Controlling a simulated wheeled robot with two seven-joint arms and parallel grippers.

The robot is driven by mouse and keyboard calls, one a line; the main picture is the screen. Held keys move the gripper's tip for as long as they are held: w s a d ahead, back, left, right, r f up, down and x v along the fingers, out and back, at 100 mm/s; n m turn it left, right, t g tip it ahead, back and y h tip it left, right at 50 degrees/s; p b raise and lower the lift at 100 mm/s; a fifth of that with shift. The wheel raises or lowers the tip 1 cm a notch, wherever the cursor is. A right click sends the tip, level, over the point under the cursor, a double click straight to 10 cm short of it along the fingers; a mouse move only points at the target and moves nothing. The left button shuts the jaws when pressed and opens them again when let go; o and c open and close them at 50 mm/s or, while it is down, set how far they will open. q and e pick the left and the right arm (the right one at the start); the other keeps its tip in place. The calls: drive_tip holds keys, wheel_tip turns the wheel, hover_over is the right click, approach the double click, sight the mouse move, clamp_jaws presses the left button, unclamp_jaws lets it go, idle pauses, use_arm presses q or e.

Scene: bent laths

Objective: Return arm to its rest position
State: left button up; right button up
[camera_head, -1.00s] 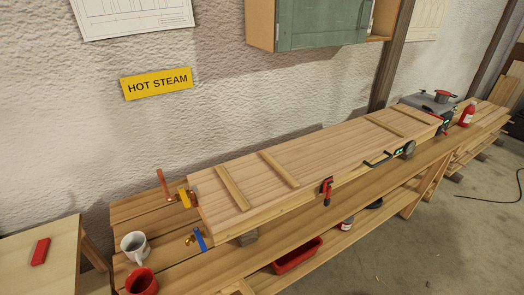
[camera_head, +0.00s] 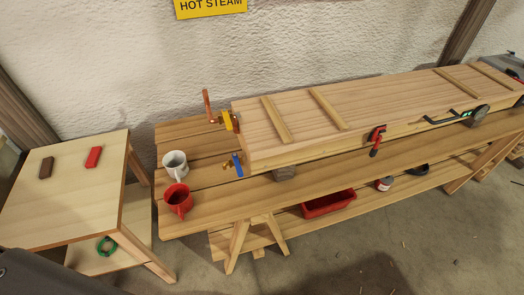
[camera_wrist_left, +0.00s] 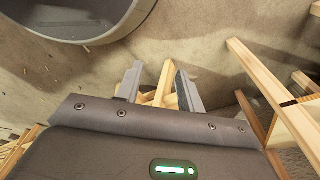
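My left gripper (camera_wrist_left: 158,78) shows in the left wrist view. Its two grey fingers are apart with nothing held between them. Behind them are wooden legs and the concrete floor, at some distance. Neither gripper shows in the head view. A dark grey shape cuts into the head view's bottom left corner; I cannot tell which part of me it is. My right gripper is out of view.
A long wooden steam box (camera_head: 370,100) with brass valves lies on the plank bench (camera_head: 330,185). A small table (camera_head: 65,205) stands left. The floor (camera_head: 330,255) in front is mostly clear.

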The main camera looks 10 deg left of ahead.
use_arm(q)
drive_tip(key=s+a+f+b, duration=0.1)
drive_tip(key=s+f, duration=0.6)
drive_tip(key=s, duration=0.2)
drive_tip(key=shift+s+a+f+g, duration=0.25)
drive_tip(key=shift+a+g, duration=0.05)
drive_tip(key=shift+a, duration=0.05)
